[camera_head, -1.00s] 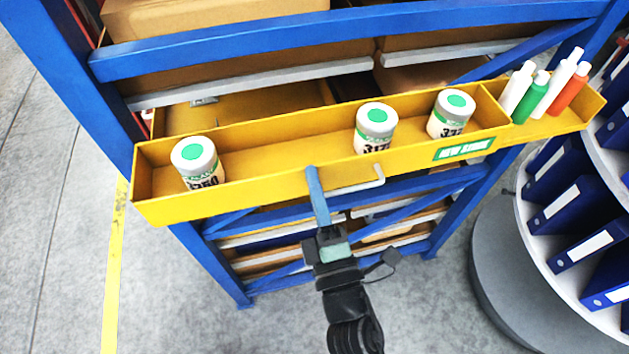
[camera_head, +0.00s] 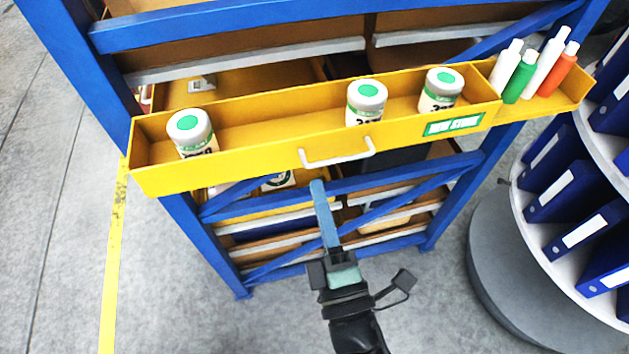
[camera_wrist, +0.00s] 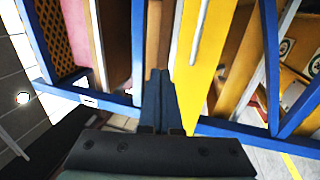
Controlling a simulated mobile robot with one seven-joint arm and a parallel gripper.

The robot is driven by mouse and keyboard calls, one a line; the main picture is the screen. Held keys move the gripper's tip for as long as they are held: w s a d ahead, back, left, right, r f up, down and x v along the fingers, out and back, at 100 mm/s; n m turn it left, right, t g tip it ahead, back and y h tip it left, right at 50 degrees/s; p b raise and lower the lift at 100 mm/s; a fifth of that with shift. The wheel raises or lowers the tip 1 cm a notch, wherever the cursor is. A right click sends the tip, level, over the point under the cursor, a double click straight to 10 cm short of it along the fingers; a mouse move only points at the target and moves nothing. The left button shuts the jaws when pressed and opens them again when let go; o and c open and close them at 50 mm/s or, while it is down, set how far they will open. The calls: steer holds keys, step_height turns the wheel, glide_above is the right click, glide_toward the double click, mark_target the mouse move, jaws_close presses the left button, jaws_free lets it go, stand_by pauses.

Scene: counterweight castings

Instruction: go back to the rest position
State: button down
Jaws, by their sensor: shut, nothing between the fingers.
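My gripper (camera_head: 318,186) is shut and empty in the head view, its blue fingers pointing up toward the shelf. It is below and in front of the yellow tray (camera_head: 250,168), apart from the tray's white handle (camera_head: 338,157). In the wrist view my gripper (camera_wrist: 158,76) shows with its fingers together, and the yellow tray front (camera_wrist: 198,60) is beside them.
Three white jars with green-dotted lids, at left (camera_head: 192,132), middle (camera_head: 366,101) and right (camera_head: 440,90), stand in the tray. Several bottles (camera_head: 523,76) stand at its right end. A blue rack frame (camera_head: 205,245) is behind. A round binder carousel (camera_head: 500,260) stands right. Floor at left is clear.

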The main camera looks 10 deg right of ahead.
steer(key=s+b, duration=0.2)
steer(key=s, duration=0.3)
steer(key=w+r+m+t+h, duration=0.1)
steer(key=w+r+m+h, duration=0.2)
steer(key=r, duration=0.4)
steer(key=w+r+m+t+h+b, duration=0.1)
steer(key=w+r+m, duration=0.2)
steer(key=r+m, duration=0.35)
steer(key=w+r+m+t+h, duration=0.1)
steer(key=w+r+m, duration=0.2)
steer(key=r, duration=0.5)
steer(key=s+a+r+m+t+y, duration=0.1)
steer(key=s+a+r+m+y, duration=0.1)
steer(key=r, duration=0.7)
steer(key=s+a+r+m+t+y+b, duration=0.1)
steer(key=s+a+r+m+t+y, duration=0.1)
steer(key=r, duration=0.8)
steer(key=s+a+m, duration=0.1)
steer(key=a+m, duration=0.1)
steer(key=a, duration=0.1)
steer(key=shift+r+t, duration=0.2)
steer(key=shift+t, duration=0.1)
